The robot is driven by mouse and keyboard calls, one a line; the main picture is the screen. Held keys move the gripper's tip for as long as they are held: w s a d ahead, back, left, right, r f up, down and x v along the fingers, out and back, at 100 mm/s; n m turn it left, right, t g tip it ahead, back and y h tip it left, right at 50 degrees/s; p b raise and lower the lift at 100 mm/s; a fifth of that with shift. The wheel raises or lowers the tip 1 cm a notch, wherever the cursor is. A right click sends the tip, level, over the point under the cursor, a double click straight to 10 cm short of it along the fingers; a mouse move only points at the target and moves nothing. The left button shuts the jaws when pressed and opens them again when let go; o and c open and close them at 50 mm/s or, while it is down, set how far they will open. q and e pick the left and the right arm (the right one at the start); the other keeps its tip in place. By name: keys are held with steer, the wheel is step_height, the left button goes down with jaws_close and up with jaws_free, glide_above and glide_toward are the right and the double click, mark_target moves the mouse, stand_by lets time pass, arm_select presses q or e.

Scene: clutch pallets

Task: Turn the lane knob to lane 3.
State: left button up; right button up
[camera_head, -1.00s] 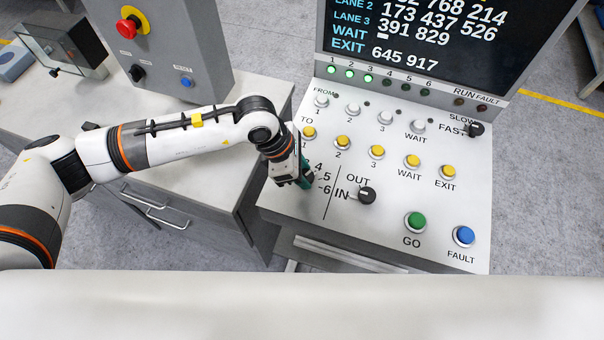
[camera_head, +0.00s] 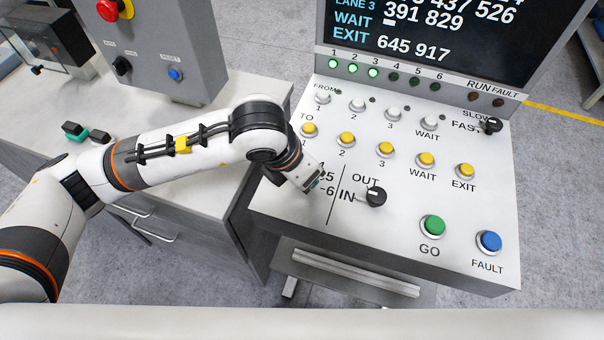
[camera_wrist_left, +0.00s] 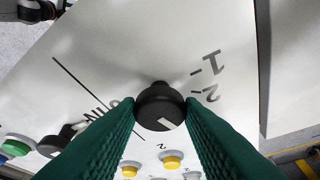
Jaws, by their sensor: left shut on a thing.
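The lane knob (camera_wrist_left: 155,97) is a round black knob with a white pointer mark, seen between the green fingers in the left wrist view. My left gripper (camera_wrist_left: 160,112) is shut on it, one finger on each side. The white mark points down and right in that view, towards the right finger. Labels 1 and 2 show beside the knob; label 3 is not visible. In the head view my left gripper (camera_head: 314,182) is at the left part of the white panel (camera_head: 300,222) and hides the knob; labels 5 and 6 show beside it. My right gripper is not in view.
The black OUT/IN knob (camera_head: 374,197) is close to the right of my gripper. Yellow buttons (camera_head: 346,139), the green GO button (camera_head: 433,225) and the blue FAULT button (camera_head: 489,241) are on the same panel. A grey box with a red button (camera_head: 108,10) stands at the left.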

arm_select(q)
steer(key=shift+r, duration=0.1)
stand_by(0.4)
steer(key=o, duration=1)
steer(key=shift+c, duration=0.2)
steer(key=b+v, duration=0.3)
steer(key=v, duration=0.9)
steer(key=shift+d, duration=0.15)
